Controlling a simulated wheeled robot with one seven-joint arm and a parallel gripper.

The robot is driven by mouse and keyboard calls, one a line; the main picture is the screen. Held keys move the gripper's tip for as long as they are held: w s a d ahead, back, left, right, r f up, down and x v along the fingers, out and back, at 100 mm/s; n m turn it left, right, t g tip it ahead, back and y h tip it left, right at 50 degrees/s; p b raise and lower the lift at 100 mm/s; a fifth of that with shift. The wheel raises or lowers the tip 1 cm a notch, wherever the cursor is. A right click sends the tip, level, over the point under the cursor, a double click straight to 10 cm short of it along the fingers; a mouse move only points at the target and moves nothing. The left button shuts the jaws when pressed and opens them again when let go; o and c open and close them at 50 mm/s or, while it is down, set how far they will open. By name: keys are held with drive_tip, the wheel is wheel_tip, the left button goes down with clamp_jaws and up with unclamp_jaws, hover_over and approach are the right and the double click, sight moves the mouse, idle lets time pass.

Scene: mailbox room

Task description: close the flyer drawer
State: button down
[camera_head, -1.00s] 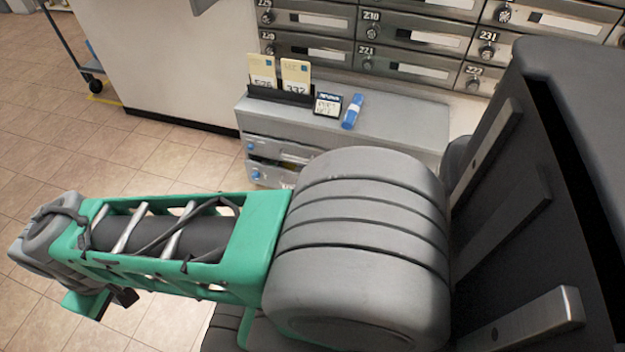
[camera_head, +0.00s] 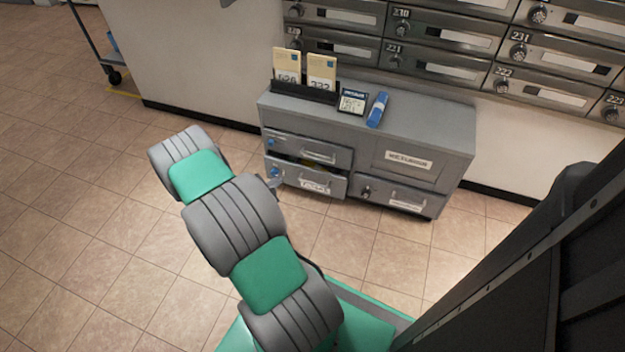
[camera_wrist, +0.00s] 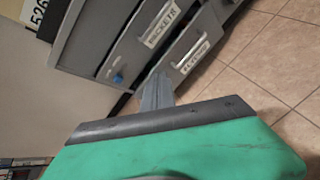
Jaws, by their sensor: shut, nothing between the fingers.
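The flyer drawer (camera_head: 305,180) is the lower left drawer of the grey cabinet. It stands partly pulled out, with something yellow showing inside behind its front. Its labelled front also shows in the wrist view (camera_wrist: 193,56), tilted. My gripper (camera_wrist: 157,92) is shut and empty, its fingers pointing at the drawer front. In the head view the fingertips (camera_head: 275,182) show as a small grey piece by the left end of that front. I cannot tell whether they touch it.
The upper left drawer (camera_head: 318,151) sits above the flyer drawer. The cabinet top (camera_head: 430,125) holds a card rack (camera_head: 303,92), a small sign (camera_head: 352,101) and a blue tube (camera_head: 377,109). Mailboxes (camera_head: 435,58) line the wall above.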

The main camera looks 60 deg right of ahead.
drive_tip(key=s+d+f+n+t+h, duration=0.2)
drive_tip(key=s+f+n, duration=0.5)
drive_tip(key=f+n, duration=0.1)
drive_tip(key=b, duration=0.5)
approach(316, 172)
drive_tip(key=x, duration=0.2)
drive_tip(key=f+x, duration=0.1)
drive_tip(key=x, duration=0.2)
drive_tip(key=shift+w, duration=0.25)
drive_tip(key=shift+w+d+r, duration=0.15)
drive_tip(key=shift+d, duration=0.5)
